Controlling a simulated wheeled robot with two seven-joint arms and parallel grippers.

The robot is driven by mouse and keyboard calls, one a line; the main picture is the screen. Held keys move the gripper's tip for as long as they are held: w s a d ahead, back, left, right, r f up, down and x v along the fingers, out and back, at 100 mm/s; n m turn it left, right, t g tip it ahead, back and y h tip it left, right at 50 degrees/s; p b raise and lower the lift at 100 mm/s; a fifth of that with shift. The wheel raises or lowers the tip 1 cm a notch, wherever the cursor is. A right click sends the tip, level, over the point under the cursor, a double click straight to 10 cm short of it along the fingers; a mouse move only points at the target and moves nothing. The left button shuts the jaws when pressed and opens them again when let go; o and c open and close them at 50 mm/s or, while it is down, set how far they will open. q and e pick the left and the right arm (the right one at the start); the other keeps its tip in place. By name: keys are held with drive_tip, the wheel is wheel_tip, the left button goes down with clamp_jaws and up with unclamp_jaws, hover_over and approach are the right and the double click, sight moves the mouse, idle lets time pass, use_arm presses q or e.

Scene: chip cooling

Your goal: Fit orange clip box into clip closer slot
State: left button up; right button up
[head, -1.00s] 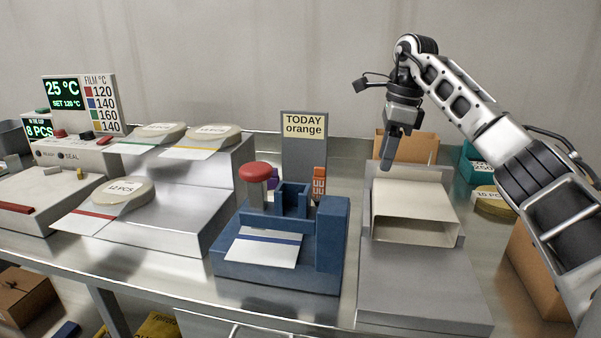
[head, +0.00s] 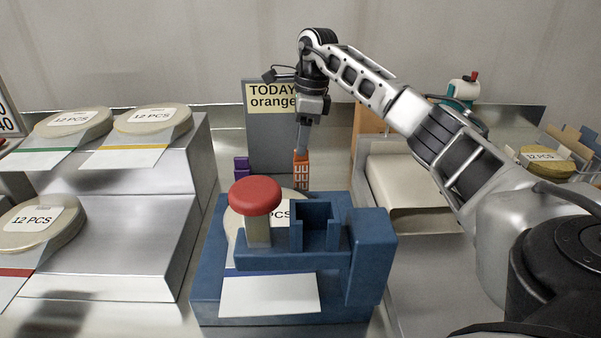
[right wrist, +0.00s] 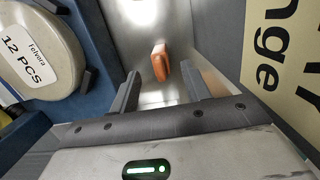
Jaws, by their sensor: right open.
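The orange clip box (head: 301,170) stands behind the blue clip closer (head: 363,262), its lower part hidden by the closer. The closer's open-topped slot (head: 315,240) is empty as far as I can see. My right gripper (head: 302,150) points down just above the orange clip box. In the right wrist view the gripper (right wrist: 160,75) is open, and the orange clip box (right wrist: 160,62) shows between and beyond the fingertips, not clamped. My left gripper is not in view.
A "TODAY orange" sign (head: 268,125) stands close behind the gripper. A purple box (head: 241,166) is left of the orange one. The closer's red knob (head: 254,195) rises in front. Stepped metal stands with chip bags are at left; a cream chute (head: 400,180) is at right.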

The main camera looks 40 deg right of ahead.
sight(300, 160)
drive_tip(key=f, duration=0.6)
drive_tip(key=shift+w+a+f+p, duration=0.1)
drive_tip(key=shift+a+f+p, duration=0.1)
drive_tip(key=shift+p, duration=0.2)
clamp_jaws()
